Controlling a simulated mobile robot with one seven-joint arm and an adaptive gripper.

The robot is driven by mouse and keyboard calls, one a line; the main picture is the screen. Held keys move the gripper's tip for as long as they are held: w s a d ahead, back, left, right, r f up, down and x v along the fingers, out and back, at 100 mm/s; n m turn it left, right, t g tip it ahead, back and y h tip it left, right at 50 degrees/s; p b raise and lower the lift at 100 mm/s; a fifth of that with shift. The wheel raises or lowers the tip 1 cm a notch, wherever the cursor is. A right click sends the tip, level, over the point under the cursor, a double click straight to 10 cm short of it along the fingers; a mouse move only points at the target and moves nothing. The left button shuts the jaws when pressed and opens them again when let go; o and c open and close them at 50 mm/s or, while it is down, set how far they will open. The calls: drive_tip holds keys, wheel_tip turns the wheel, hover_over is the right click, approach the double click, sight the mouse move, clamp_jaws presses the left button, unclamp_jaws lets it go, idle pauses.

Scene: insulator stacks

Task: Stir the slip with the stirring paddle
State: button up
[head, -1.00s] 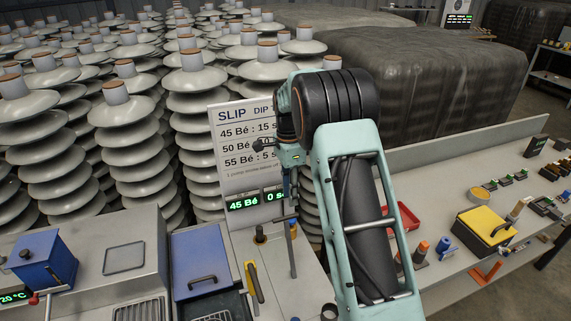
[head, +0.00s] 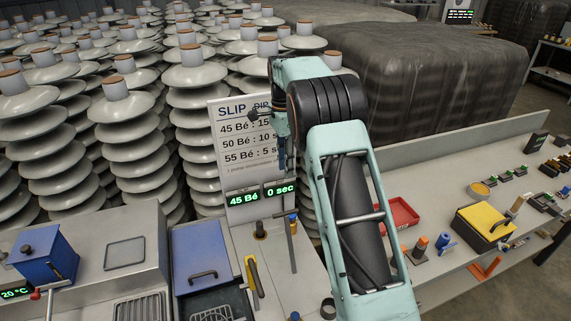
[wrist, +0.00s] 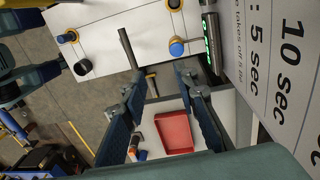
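A thin grey rod with a crosspiece at its top (head: 292,246), which may be the stirring paddle, stands upright on the grey bench beside the display sign. In the wrist view a dark rod (wrist: 130,50) shows beyond the fingertips. My gripper (head: 283,165) is above the rod in front of the sign, partly hidden by my arm. In the wrist view its two blue fingers (wrist: 155,90) are apart with nothing between them. I cannot make out the slip itself. A blue lid (head: 196,248) with a dark handle lies on the bench to the left.
The slip sign (head: 247,150) stands close to my gripper and reads 45 Bé and 0 sec. Insulator stacks (head: 130,130) crowd behind. A red tray (head: 398,213) and a yellow box (head: 483,228) sit on the right bench.

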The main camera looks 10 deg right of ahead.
drive_tip(key=shift+w+r, duration=0.1)
drive_tip(key=shift+r, duration=0.05)
idle(0.4)
wheel_tip(320, 180, up, 12)
drive_tip(key=shift+w, duration=0.4)
drive_tip(key=shift+a, duration=0.1)
idle(1.3)
